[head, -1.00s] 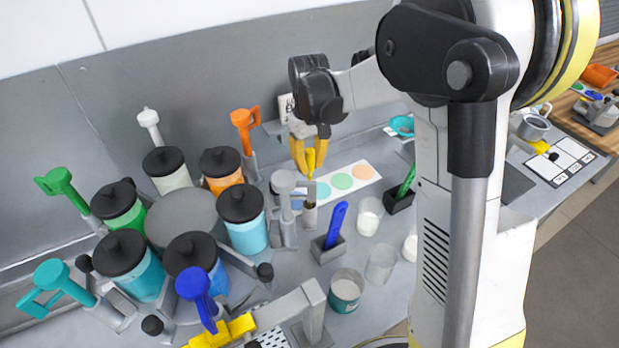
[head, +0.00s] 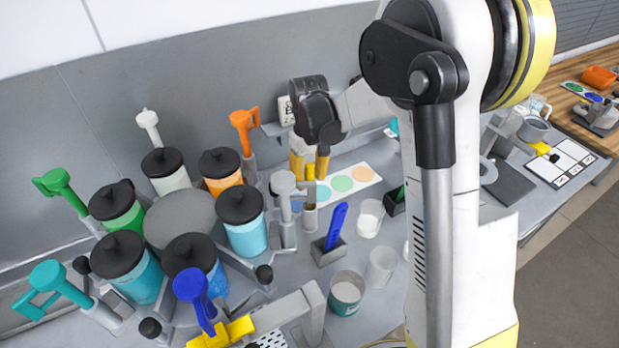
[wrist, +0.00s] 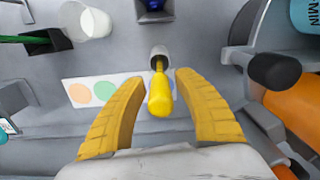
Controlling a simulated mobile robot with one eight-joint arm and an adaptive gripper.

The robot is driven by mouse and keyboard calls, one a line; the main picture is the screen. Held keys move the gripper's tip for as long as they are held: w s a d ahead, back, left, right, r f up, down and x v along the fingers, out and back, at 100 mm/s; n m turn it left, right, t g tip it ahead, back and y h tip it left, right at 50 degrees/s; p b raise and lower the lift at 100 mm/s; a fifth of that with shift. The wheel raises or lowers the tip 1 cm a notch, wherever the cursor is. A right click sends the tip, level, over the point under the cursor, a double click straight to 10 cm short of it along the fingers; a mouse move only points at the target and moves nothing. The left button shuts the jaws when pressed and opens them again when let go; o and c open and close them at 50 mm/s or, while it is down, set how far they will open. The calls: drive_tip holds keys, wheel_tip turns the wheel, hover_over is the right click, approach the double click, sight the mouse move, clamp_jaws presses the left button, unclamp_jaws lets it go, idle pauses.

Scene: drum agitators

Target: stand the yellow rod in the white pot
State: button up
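My gripper (head: 310,178) is open around the top of the rod. In the wrist view, my gripper (wrist: 158,76) has one finger on each side of the rod, with a clear gap to both. The bottom of the rod inside the pot is hidden.
A blue rod in a grey block (head: 330,251) stands right of the pot. A grey lever post (head: 284,215) is close on the left, beside black-lidded jars (head: 242,230). A card with coloured dots (head: 355,180) lies behind.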

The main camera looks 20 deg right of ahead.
drive_tip(key=r+p, duration=0.1)
drive_tip(key=r, duration=1.1)
drive_tip(key=shift+w+r+p, duration=0.2)
drive_tip(key=shift+p, duration=0.1)
drive_tip(key=shift+f, duration=0.1)
